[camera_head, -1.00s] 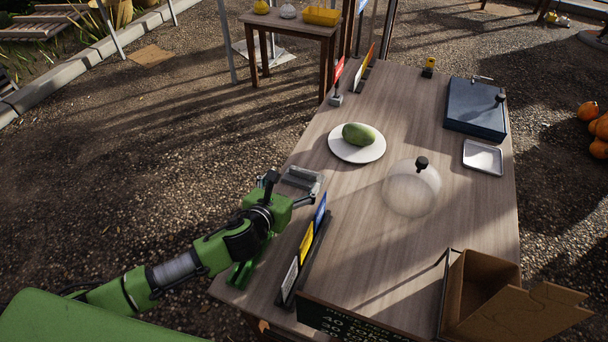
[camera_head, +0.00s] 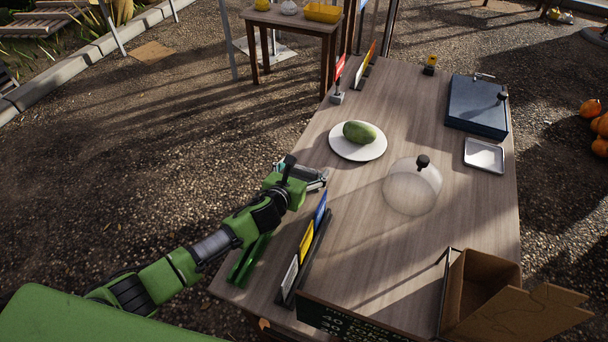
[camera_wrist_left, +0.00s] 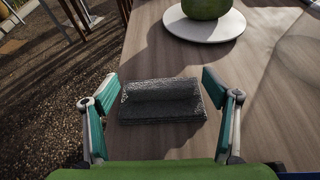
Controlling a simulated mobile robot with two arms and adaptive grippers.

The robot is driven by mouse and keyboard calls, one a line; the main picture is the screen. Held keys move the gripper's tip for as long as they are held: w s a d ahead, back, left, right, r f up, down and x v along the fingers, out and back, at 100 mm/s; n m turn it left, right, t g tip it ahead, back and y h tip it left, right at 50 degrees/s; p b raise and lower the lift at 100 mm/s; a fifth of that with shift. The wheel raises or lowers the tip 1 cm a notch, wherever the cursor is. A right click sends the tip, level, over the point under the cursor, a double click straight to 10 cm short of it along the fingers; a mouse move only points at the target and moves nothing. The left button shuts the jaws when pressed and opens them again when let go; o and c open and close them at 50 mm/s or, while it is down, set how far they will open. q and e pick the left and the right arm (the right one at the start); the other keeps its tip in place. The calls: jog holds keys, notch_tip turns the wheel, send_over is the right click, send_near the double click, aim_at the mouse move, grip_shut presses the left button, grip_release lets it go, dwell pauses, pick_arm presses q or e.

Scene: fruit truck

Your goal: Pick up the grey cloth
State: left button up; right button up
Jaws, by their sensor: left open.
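The grey cloth (camera_wrist_left: 162,101) lies folded on the wooden table, near its left edge, in the left wrist view. In the head view my left gripper (camera_head: 318,178) hides most or all of it. My left gripper shows in the left wrist view (camera_wrist_left: 158,100) with its two teal-padded fingers wide apart. The cloth is ahead of and between the fingers, and I see no finger touching it. My right gripper is in neither view.
A white plate (camera_head: 372,153) with a green fruit (camera_head: 359,132) lies just beyond the cloth. A clear dome (camera_head: 412,190) stands to the right. A rack of coloured cards (camera_head: 306,250) stands near my left arm. A cardboard box (camera_head: 480,285) is at the front right.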

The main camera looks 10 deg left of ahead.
pick_arm(q)
jog(key=c, duration=1.2)
